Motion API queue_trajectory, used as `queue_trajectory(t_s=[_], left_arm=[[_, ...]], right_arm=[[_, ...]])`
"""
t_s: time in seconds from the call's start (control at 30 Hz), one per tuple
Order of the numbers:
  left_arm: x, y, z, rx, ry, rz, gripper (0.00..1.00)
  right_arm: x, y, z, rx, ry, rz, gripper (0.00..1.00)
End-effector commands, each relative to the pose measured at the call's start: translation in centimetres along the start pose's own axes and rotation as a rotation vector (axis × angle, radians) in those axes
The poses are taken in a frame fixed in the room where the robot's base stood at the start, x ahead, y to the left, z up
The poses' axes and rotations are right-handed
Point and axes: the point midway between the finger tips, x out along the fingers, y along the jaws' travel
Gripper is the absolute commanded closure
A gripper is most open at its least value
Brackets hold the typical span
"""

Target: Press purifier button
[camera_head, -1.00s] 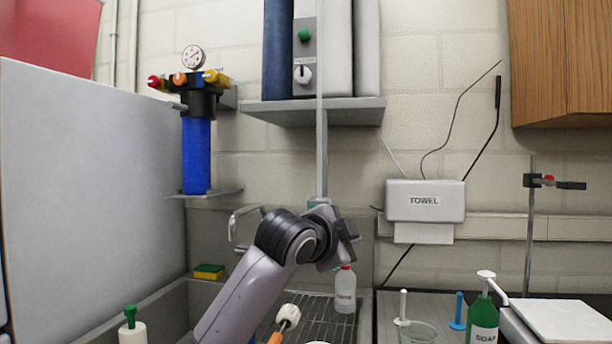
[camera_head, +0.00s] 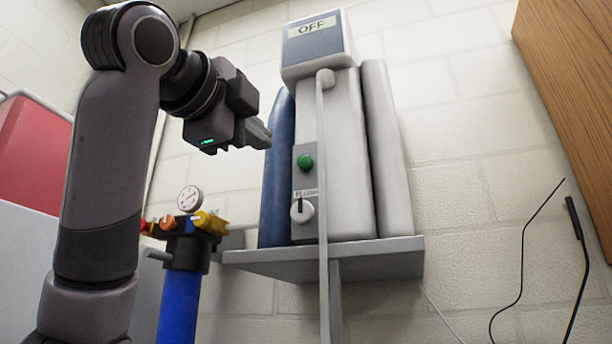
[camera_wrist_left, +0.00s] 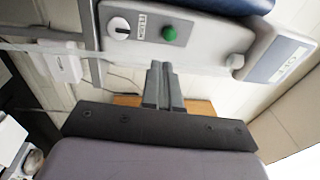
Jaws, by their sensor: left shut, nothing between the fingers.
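The purifier (camera_head: 338,150) stands on a grey wall shelf, with blue and grey cylinders beside its pale housing. Its top display (camera_head: 312,27) reads OFF. The round green button (camera_head: 305,162) is on the grey front panel, above a white knob (camera_head: 302,210). My left gripper (camera_head: 262,136) is shut and empty, in the air to the upper left of the button. In the left wrist view the shut fingers (camera_wrist_left: 162,68) point toward the panel, with the green button (camera_wrist_left: 169,34) just beyond and slightly right of their tips. A gap to the button seems to remain. My right gripper is not in view.
The shelf (camera_head: 375,262) juts out under the purifier. A thin grey vertical post (camera_head: 322,200) runs in front of it. A blue filter (camera_head: 180,305) with a gauge and coloured valves is at lower left. A wooden cabinet (camera_head: 575,90) is at right.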

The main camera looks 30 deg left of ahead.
Motion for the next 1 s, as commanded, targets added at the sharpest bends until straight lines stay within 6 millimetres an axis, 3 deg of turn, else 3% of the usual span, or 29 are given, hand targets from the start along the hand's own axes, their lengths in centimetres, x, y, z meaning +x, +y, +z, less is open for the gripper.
queue_trajectory(t_s=[0.17,0.57,0.77,1.0], left_arm=[[-1.3,-0.8,0.5,0.009,-0.009,-0.010,1.00],[-0.6,-0.9,0.5,0.008,-0.009,-0.008,1.00],[2.7,-1.0,0.5,0.008,-0.011,-0.004,1.00],[7.9,-1.1,0.6,0.007,-0.010,-0.005,1.00]], right_arm=[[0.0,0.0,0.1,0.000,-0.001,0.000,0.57],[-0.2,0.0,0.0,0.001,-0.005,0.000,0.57],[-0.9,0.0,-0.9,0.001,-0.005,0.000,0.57],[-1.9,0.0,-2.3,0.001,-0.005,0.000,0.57]])
